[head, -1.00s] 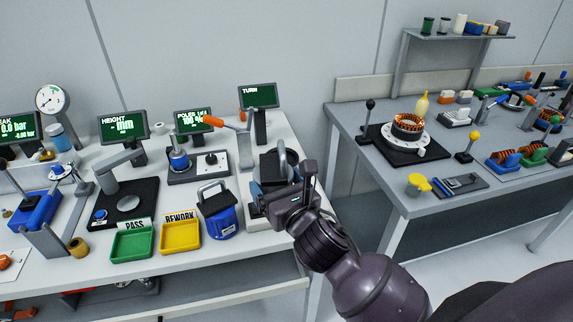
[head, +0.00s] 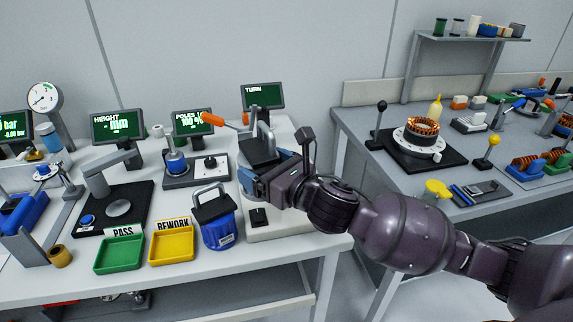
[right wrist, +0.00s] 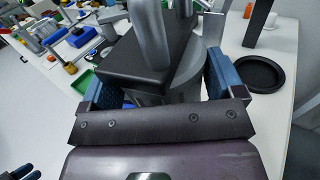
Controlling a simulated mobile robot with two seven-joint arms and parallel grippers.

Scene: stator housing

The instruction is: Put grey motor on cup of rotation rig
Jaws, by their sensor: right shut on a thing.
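The grey motor (head: 261,148), with a black top and an arched grey handle, is between the blue fingers of my right gripper (head: 266,170). My right gripper is shut on it near the TURN screen. In the right wrist view the motor's black top (right wrist: 146,62) and grey body sit between the two fingers (right wrist: 163,92). A round black cup (right wrist: 262,76) shows to the right of the motor, apart from it, on a pale base. In the head view the pale rig base (head: 290,222) shows below my gripper, and its cup is hidden.
A blue motor (head: 220,231) with a handle stands left of the rig base. Green PASS (head: 119,254) and yellow REWORK (head: 172,247) trays lie farther left. The TURN screen (head: 262,97) and an orange-handled tool (head: 213,119) are close behind the held motor.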

